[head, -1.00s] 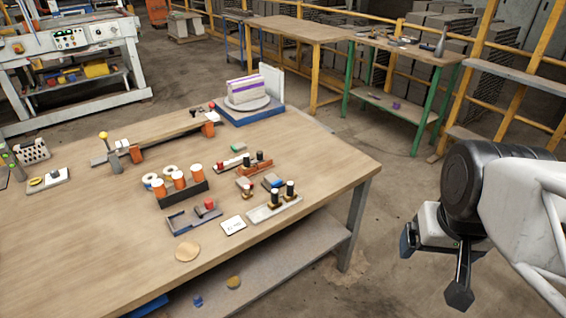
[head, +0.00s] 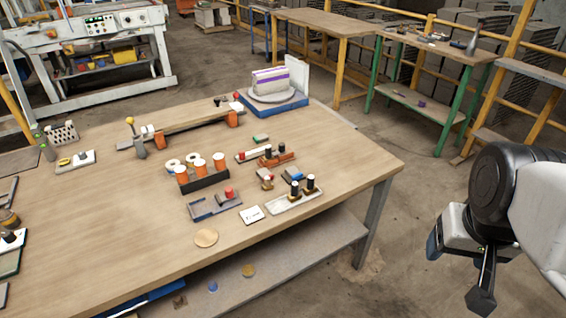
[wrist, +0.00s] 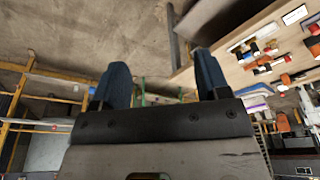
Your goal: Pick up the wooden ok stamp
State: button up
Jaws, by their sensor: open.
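Several small stamps stand in a group near the right part of the wooden table (head: 330,165). A small wood-coloured block with a dark part (head: 267,179) stands among them. Two black-topped stamps (head: 303,186) stand on a pale tray (head: 280,207), and more dark-topped ones stand on a red-brown holder (head: 285,158). No lettering is legible, so I cannot tell which is the ok stamp. My gripper (head: 459,268) is open and empty, off the table's right side, well apart from the stamps. In the wrist view my gripper (wrist: 162,82) shows two dark blue fingers spread apart.
A black rack with orange-and-white rolls (head: 204,181), a grey tray with a red-topped item (head: 214,207), a white card (head: 252,215) and a round wooden disc (head: 206,238) lie near the stamps. A blue-based turntable (head: 270,104) stands behind. The table's front middle is clear.

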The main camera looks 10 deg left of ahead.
jog(key=shift+c, duration=1)
jog(key=w+a+n, duration=0.2)
jog(key=w+a, duration=0.2)
jog(key=w, duration=0.4)
jog(key=w+a+n, duration=0.1)
jog(key=w+a, duration=0.3)
jog(key=w, duration=0.4)
jog(key=n+g+y, duration=0.1)
jog(key=n+g, duration=0.1)
jog(key=n, duration=0.6)
send_over(268, 180)
notch_tip(268, 180, down, 22)
jog(key=shift+w+d+r, duration=0.1)
jog(key=shift+d+r, duration=0.05)
jog(key=shift+r, duration=0.1)
jog(key=shift+f, duration=0.1)
